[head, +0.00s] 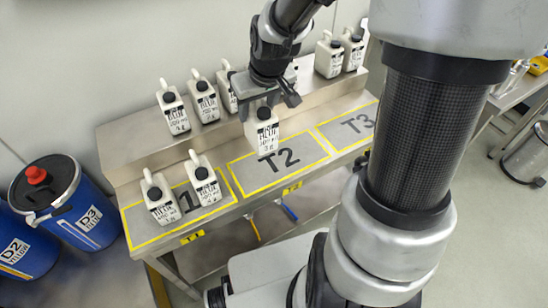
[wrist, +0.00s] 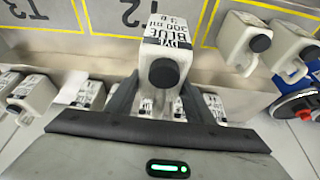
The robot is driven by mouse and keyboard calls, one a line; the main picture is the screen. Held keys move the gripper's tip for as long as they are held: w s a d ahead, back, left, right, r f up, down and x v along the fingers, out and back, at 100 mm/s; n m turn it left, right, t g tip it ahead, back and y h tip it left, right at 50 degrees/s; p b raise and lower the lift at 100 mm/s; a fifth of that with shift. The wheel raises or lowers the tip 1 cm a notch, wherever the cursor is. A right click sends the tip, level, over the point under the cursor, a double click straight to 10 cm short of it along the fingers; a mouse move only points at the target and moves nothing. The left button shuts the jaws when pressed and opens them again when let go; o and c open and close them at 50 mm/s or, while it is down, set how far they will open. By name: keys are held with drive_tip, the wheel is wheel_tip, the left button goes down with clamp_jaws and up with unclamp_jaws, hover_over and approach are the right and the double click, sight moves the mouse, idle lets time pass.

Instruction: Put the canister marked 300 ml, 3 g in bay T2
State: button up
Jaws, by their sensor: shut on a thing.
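A white canister (head: 262,130) with a black cap is between the fingers of my gripper (head: 263,93), which is shut on it. In the wrist view the held canister (wrist: 162,45) has a label reading DYE BLUE, 300 ml, 3 g. It is upright over the back left part of bay T2 (head: 298,158), a yellow-outlined rectangle on the steel bench. I cannot tell whether its base touches the surface. The T2 marking also shows in the wrist view (wrist: 133,12), beyond the canister.
Two similar canisters (head: 158,198) (head: 204,182) stand in bay T1, left of T2. Several more canisters (head: 173,110) (head: 329,57) stand on the raised back shelf. Bay T3 (head: 352,124) is clear. Blue drums (head: 75,205) stand left of the bench.

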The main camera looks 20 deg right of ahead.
sight(267, 118)
wheel_tip(267, 118, down, 2)
drive_tip(key=shift+d+f+b, duration=0.1)
drive_tip(key=shift+f+b, duration=0.05)
drive_tip(key=shift+b, duration=0.3)
wheel_tip(267, 118, down, 9)
drive_tip(key=b, duration=0.3)
drive_tip(key=shift+w+f+b, duration=0.1)
drive_tip(key=shift+f+b, duration=0.1)
drive_tip(key=shift+b, duration=0.15)
drive_tip(key=shift+f, duration=0.15)
drive_tip(key=o, duration=1.4)
drive_tip(key=p+v, duration=0.5)
drive_tip(key=v, duration=0.6)
drive_tip(key=shift+d+p, duration=0.1)
drive_tip(key=shift+p, duration=0.3)
drive_tip(key=shift+s+r, duration=0.25)
drive_tip(key=shift+r, duration=0.35)
